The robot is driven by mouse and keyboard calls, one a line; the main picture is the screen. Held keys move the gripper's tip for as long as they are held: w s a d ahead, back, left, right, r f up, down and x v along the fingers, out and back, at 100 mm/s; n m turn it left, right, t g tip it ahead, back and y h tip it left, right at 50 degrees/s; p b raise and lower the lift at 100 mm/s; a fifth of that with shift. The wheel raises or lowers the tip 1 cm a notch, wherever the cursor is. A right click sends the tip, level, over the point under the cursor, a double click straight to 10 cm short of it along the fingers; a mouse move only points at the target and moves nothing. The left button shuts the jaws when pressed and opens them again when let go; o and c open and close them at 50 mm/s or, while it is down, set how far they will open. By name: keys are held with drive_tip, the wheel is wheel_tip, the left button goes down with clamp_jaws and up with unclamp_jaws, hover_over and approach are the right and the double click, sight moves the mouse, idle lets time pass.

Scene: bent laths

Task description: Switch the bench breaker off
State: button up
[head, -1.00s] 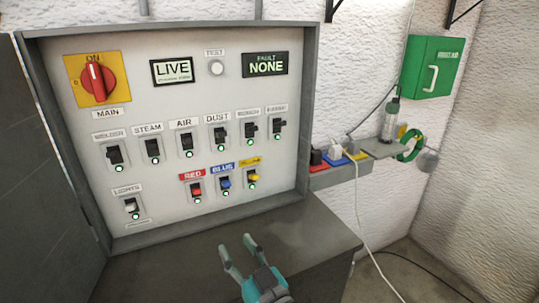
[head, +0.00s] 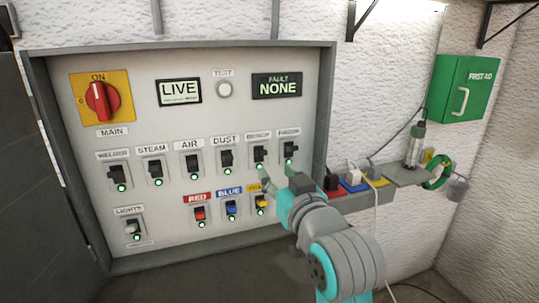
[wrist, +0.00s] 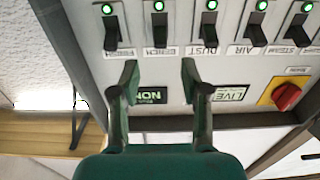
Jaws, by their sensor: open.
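The bench breaker (head: 259,153) is a black toggle on a white plate in the panel's upper switch row, right of the dust breaker (head: 226,157). In the wrist view, which is upside down, the bench breaker (wrist: 160,28) has a lit green lamp. My gripper (head: 275,177) is open and empty, just below the bench breaker in the head view. In the wrist view my gripper's fingertips (wrist: 160,70) are spread apart, one to each side of the bench column. They appear apart from the toggle.
Red, blue and yellow switches (head: 230,208) sit below. The red main knob (head: 102,101) is at upper left. The display (head: 179,93) reads LIVE. A socket shelf (head: 405,176) is at right.

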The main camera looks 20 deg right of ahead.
sight(262, 155)
drive_tip(key=w, duration=1)
drive_tip(key=shift+w, duration=0.2)
drive_tip(key=shift+c, duration=0.3)
clamp_jaws()
